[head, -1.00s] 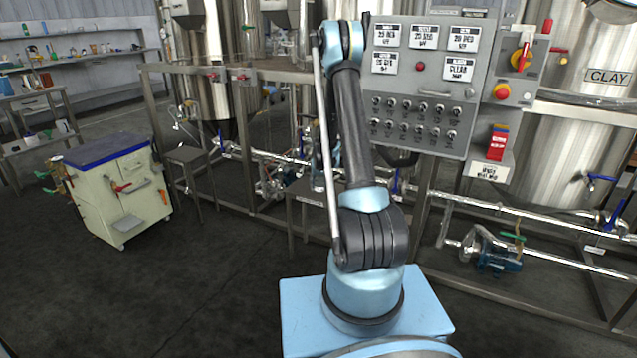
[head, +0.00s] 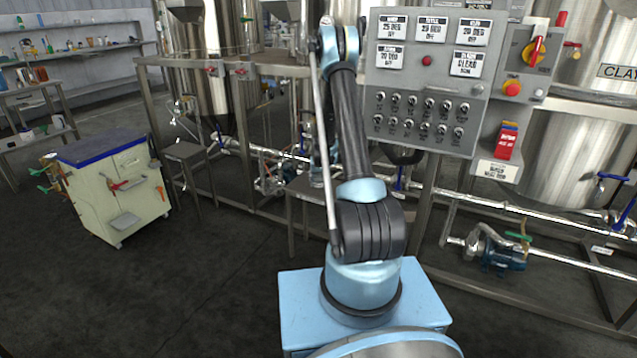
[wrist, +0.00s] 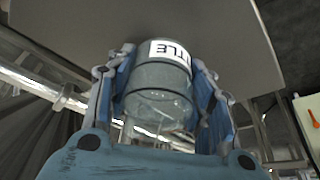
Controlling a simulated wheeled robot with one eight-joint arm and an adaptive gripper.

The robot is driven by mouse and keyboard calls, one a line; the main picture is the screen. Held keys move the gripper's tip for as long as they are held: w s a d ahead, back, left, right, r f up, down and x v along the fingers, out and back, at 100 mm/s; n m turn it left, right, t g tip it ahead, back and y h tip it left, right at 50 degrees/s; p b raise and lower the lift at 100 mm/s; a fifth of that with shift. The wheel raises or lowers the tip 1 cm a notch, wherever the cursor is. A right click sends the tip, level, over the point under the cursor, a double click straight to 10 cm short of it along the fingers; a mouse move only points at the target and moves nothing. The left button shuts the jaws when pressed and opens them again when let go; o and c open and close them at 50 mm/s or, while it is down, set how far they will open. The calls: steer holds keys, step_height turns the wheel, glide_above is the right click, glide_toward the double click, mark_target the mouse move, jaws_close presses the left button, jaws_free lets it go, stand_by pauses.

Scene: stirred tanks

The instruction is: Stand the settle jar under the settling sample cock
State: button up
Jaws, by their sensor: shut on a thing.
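In the head view my arm hides most of the gripper and jar, in front of the tank frame. I cannot tell which fitting is the settling sample cock.
A grey flat surface (wrist: 222,30) lies behind the jar in the wrist view. A small metal stand (head: 297,190) and a stool (head: 187,152) stand by the frame. A control panel (head: 425,85) is at right, a cream cart (head: 125,190) at left. The floor between is clear.

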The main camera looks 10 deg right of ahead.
steer(key=o, duration=1.1)
